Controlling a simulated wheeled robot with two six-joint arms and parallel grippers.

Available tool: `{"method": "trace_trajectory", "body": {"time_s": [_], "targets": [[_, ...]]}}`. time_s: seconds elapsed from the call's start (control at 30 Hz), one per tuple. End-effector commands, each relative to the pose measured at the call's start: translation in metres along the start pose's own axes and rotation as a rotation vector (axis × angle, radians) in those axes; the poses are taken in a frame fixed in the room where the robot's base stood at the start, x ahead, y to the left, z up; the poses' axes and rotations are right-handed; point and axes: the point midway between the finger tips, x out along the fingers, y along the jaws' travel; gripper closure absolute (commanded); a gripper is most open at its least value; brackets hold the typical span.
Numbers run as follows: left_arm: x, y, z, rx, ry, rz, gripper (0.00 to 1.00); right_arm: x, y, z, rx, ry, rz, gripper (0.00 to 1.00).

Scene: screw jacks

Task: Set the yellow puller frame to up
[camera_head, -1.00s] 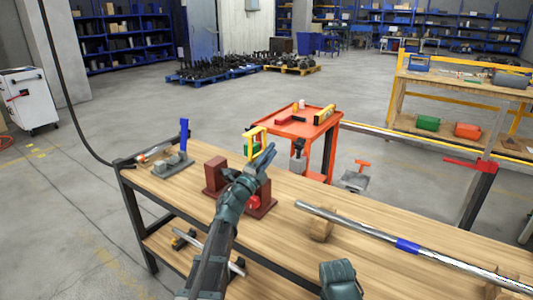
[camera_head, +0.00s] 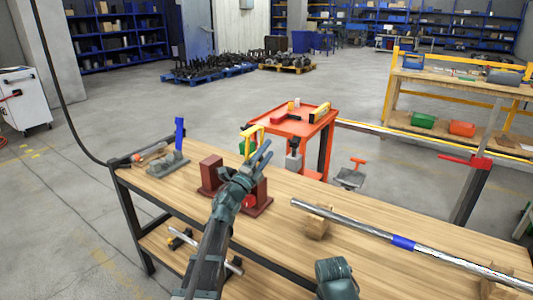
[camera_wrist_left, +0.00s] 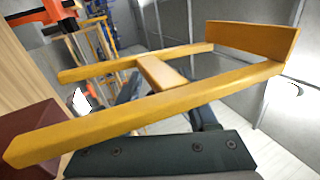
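The yellow puller frame (camera_head: 253,131) stands above the red fixture (camera_head: 211,174) on the wooden bench in the head view, partly hidden by my left gripper. A green part shows beside it. In the left wrist view the frame (camera_wrist_left: 150,108) crosses the picture close up, with two long bars, a short crossbar and a wide end plate. My left gripper (camera_head: 264,153) is at the frame, fingers apart. In the wrist view its dark fingers show behind the frame, either side of the crossbar; I cannot tell whether they touch it. Only a right arm part shows at the bottom, without fingers.
A grey fixture with a blue lever (camera_head: 180,134) stands at the bench's left end. A long metal bar (camera_head: 365,232) rests on wooden blocks at the right. An orange cart (camera_head: 291,123) stands behind the bench. The bench top (camera_head: 290,195) between fixture and bar is bare.

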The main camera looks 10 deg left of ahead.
Motion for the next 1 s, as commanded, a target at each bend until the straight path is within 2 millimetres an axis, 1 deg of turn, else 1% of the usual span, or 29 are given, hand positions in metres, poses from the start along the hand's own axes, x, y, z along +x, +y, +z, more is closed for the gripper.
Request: {"method": "trace_trajectory", "body": {"time_s": [0.17,0.27,0.37,0.6,0.7,0.83,1.0], "targets": [[-0.002,0.000,0.000,0.000,0.000,0.000,0.41,0.001,0.000,0.000,0.000,0.000,0.000,0.13],[-0.013,0.001,-0.001,0.000,-0.001,0.000,0.41,0.006,-0.001,0.000,0.000,0.000,0.000,0.13],[-0.032,0.002,-0.001,0.000,-0.003,0.000,0.41,0.014,-0.001,-0.001,0.000,0.000,0.000,0.13],[-0.086,0.003,-0.002,0.002,-0.002,0.000,0.41,0.035,-0.003,-0.002,0.000,0.000,0.000,0.13],[-0.105,0.002,-0.002,0.001,-0.002,0.000,0.41,0.042,-0.004,-0.003,0.000,0.000,0.000,0.13],[-0.123,0.002,-0.001,0.001,-0.001,0.000,0.41,0.048,-0.004,-0.003,0.000,0.000,0.000,0.13],[-0.136,0.001,0.000,0.001,-0.001,0.000,0.41,0.052,-0.005,-0.003,0.000,0.000,0.001,0.13]]}}
